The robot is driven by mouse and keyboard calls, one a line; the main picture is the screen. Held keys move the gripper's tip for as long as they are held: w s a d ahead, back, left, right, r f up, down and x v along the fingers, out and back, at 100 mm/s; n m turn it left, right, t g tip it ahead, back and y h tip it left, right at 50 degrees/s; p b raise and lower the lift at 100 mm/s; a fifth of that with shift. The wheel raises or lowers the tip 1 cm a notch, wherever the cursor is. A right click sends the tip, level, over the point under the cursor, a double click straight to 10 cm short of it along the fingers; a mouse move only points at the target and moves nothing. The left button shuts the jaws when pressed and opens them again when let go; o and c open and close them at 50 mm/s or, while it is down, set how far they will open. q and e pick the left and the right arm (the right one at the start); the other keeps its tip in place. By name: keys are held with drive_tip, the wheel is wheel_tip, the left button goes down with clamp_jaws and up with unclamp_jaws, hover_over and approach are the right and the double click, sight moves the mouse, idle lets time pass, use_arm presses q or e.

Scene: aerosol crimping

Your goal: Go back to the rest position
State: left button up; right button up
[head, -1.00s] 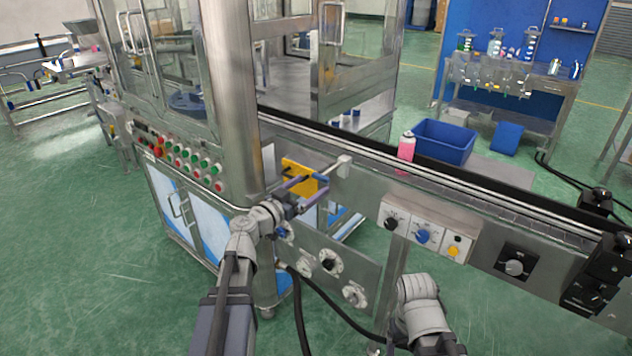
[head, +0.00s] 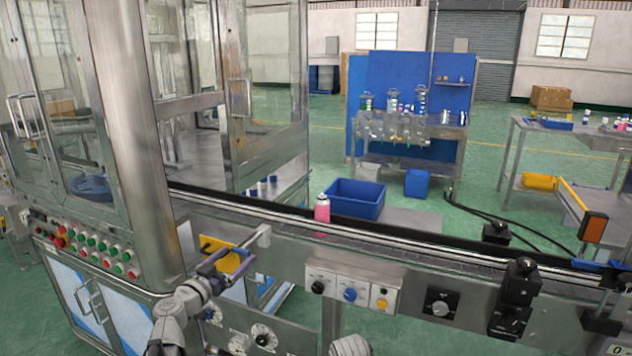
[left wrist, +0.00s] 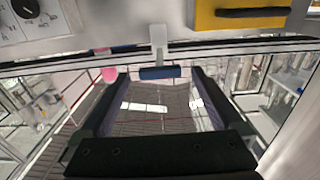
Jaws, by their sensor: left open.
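My left gripper (head: 230,262) is open and empty in front of the conveyor's side wall, near the yellow plate and a metal bracket (head: 263,237). In the left wrist view the two dark fingers of the left gripper (left wrist: 160,78) are spread wide. The bracket's blue end (left wrist: 160,72) shows between their tips; I cannot tell whether they touch. A pink can with a pale top (head: 322,209) stands upright on the conveyor, apart from the gripper. Of my right arm only a grey link shows at the bottom edge; its gripper is out of view.
The conveyor (head: 420,255) runs across in front of me, with a knob panel (head: 350,292) on its side. The glass-doored machine (head: 110,150) stands at the left. A blue bin (head: 357,199) lies behind the conveyor. A blue-backed bench (head: 410,130) stands farther back.

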sight(249, 242)
use_arm(q)
drive_tip(key=x, duration=0.5)
drive_tip(key=shift+w+d, duration=0.1)
drive_tip(key=shift+w, duration=0.3)
drive_tip(key=shift+x, duration=0.8)
drive_tip(key=shift+s, duration=0.1)
